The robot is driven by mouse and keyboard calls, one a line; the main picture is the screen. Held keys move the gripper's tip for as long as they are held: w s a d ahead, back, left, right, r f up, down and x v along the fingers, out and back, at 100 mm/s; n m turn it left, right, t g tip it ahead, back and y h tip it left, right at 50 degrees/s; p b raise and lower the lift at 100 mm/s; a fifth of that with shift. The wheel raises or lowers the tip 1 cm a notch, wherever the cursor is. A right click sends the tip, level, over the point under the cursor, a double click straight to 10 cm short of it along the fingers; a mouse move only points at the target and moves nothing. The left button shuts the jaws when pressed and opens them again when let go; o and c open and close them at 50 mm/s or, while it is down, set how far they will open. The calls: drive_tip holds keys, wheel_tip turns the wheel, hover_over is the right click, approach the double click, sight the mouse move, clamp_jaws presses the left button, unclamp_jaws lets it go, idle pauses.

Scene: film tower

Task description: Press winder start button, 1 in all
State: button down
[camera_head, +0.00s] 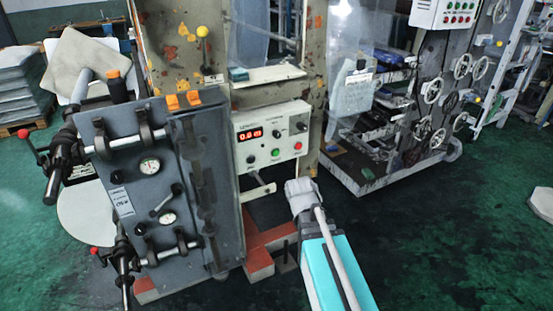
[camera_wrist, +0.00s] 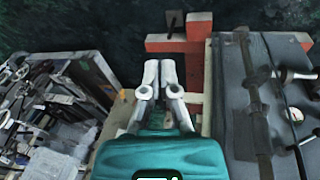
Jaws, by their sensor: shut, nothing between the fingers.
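A pale control panel (camera_head: 272,138) faces me on the machine, with a red lit display (camera_head: 250,134) and dark knobs. My gripper (camera_head: 300,190) is below and right of the panel, apart from the buttons. In the wrist view my gripper (camera_wrist: 160,66) is shut and empty, its pale fingers together. The panel's buttons do not show in the wrist view.
A grey clamp unit (camera_head: 160,190) with gauges and handles stands left of the panel. A red base block (camera_head: 262,252) lies low beneath it. A machine with handwheels (camera_head: 433,91) stands at the back right. Green floor (camera_head: 450,240) is open at the right.

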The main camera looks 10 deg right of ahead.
sight(276, 153)
drive_tip(key=w+d+f+n+t+h+b, duration=0.1)
drive_tip(key=w+d+n+t+h+b, duration=0.15)
drive_tip(key=w, duration=0.45)
drive_tip(key=w+d+f+n+t+h+b, duration=0.1)
drive_tip(key=w+n+t+b, duration=0.15)
drive_tip(key=w, duration=0.45)
drive_tip(key=w+a+r+n+t+b, duration=0.1)
drive_tip(key=w+n+t+b, duration=0.2)
drive_tip(key=w+n, duration=0.3)
drive_tip(key=w+a+r+n+t+h+b, duration=0.1)
drive_tip(key=w+a+n+t+b, duration=0.1)
drive_tip(key=w+n, duration=0.4)
drive_tip(key=shift+w+r+t+b, duration=0.25)
drive_tip(key=shift+w+t+b, duration=0.65)
drive_tip(key=shift+w+b, duration=0.2)
drive_tip(key=shift+a, duration=0.15)
drive_tip(key=shift+w+a, duration=0.45)
drive_tip(key=shift+w, duration=0.95)
drive_tip(key=shift+w+a, duration=0.4)
drive_tip(key=shift+w, duration=0.95)
drive_tip(key=shift+w+a, duration=0.45)
drive_tip(key=shift+w, duration=0.95)
drive_tip(key=shift+w, duration=0.1)
drive_tip(key=shift+w+a, duration=0.15)
drive_tip(key=shift+w, duration=0.15)
